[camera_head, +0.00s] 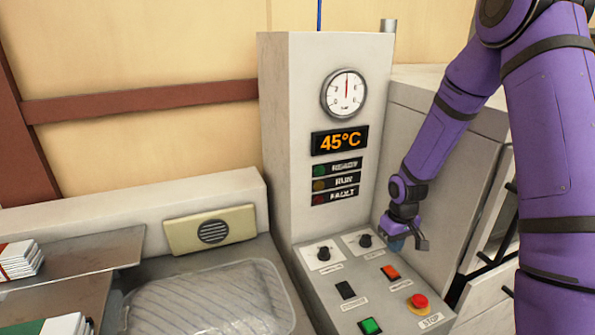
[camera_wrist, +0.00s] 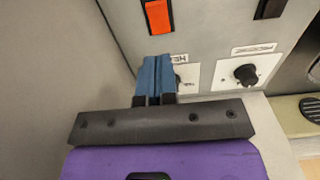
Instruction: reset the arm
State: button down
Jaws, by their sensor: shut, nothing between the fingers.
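My purple arm (camera_head: 445,125) reaches down from the upper right in the head view. My gripper (camera_head: 398,243) is over the right part of the control panel, close to the right-hand black knob (camera_head: 366,240). In the wrist view my gripper (camera_wrist: 157,64) shows its two blue fingers pressed together with nothing between them. The fingertips lie just below the orange button (camera_wrist: 158,16) in that picture and partly cover one knob plate. Whether the fingertips touch the panel cannot be told.
The sloped panel (camera_head: 330,283) carries knobs, a black switch (camera_head: 345,289), a green button (camera_head: 370,326) and a red stop button (camera_head: 419,301). The grey column behind it has a gauge (camera_head: 344,94) and a 45°C display (camera_head: 340,141). A clear tray (camera_head: 283,290) lies left.

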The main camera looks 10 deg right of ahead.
jog(key=s+a+r+m+t+h, duration=0.1)
jog(key=s+r, duration=0.2)
jog(key=r, duration=0.8)
jog(key=s+a+r+t, duration=0.15)
jog(key=s+r, duration=0.25)
jog(key=r, duration=0.7)
jog(key=s+a+r+t, duration=0.1)
jog(key=s+a+r, duration=0.1)
jog(key=s+r, duration=0.4)
jog(key=s+a+r+m+t+y, duration=0.1)
jog(key=s+a+r, duration=0.1)
jog(key=s+r, duration=0.5)
jog(key=s, duration=0.5)
jog(key=shift+s+a+t, duration=0.25)
jog(key=shift+s+t, duration=0.1)
